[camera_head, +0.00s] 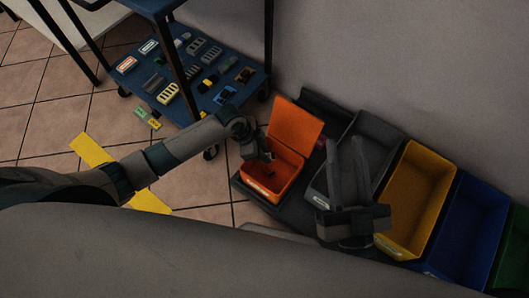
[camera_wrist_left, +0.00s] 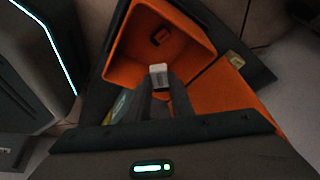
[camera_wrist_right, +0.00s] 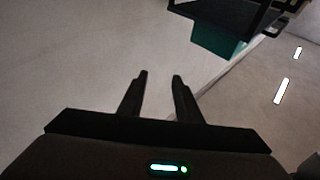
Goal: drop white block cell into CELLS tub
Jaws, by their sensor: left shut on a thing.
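A small white block cell (camera_wrist_left: 159,76) sits between the fingertips of my left gripper (camera_wrist_left: 160,85), which is shut on it. An orange tub (camera_head: 287,182) with its orange lid (camera_head: 296,128) standing open is below my left gripper (camera_head: 268,157). In the left wrist view the block shows against the inside of the orange tub (camera_wrist_left: 120,68), over its opening. The tub's front label is too small to read. My right gripper (camera_head: 345,145) is open and empty, in front of the grey tub; its fingers are apart in the right wrist view (camera_wrist_right: 160,77).
To the right of the orange tub stand a grey tub (camera_head: 371,132), a yellow tub (camera_head: 415,190), a blue tub (camera_head: 470,225) and a green tub (camera_head: 512,262). A blue cart shelf (camera_head: 215,100) holds several small parts.

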